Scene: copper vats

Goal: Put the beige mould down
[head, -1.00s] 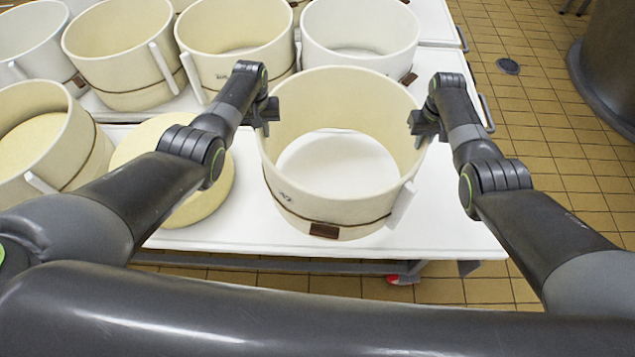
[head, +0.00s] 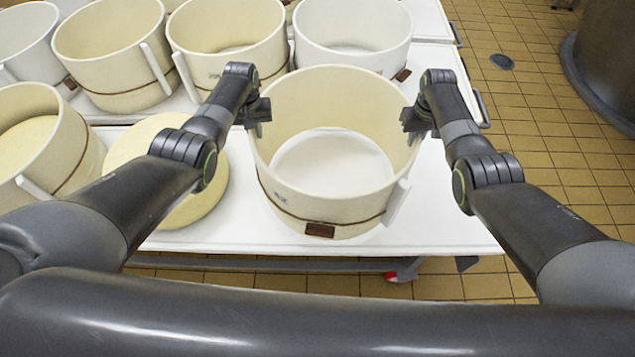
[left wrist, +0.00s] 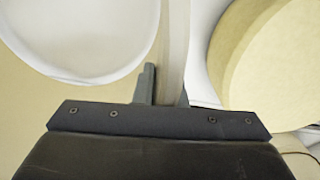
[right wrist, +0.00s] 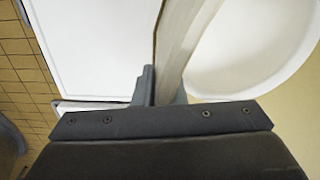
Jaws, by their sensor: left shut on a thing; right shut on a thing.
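The beige mould (head: 330,205) is a large open hoop with a brown band and a small brown tag, upright at the front right of the white table (head: 450,225). The white table top shows through its open bottom. I cannot tell whether its lower rim touches the table. My left gripper (head: 261,112) is shut on the left side of its rim; the wall passes between the fingers in the left wrist view (left wrist: 172,50). My right gripper (head: 410,120) is shut on the right side of its rim; that wall shows in the right wrist view (right wrist: 180,45).
A round yellow cheese (head: 205,205) lies close to the left of the mould, with another mould (head: 75,155) beyond it. Several moulds, including a white one (head: 352,35), stand on the table behind. Bare table lies to the right. A dark vat (head: 605,60) stands at the far right.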

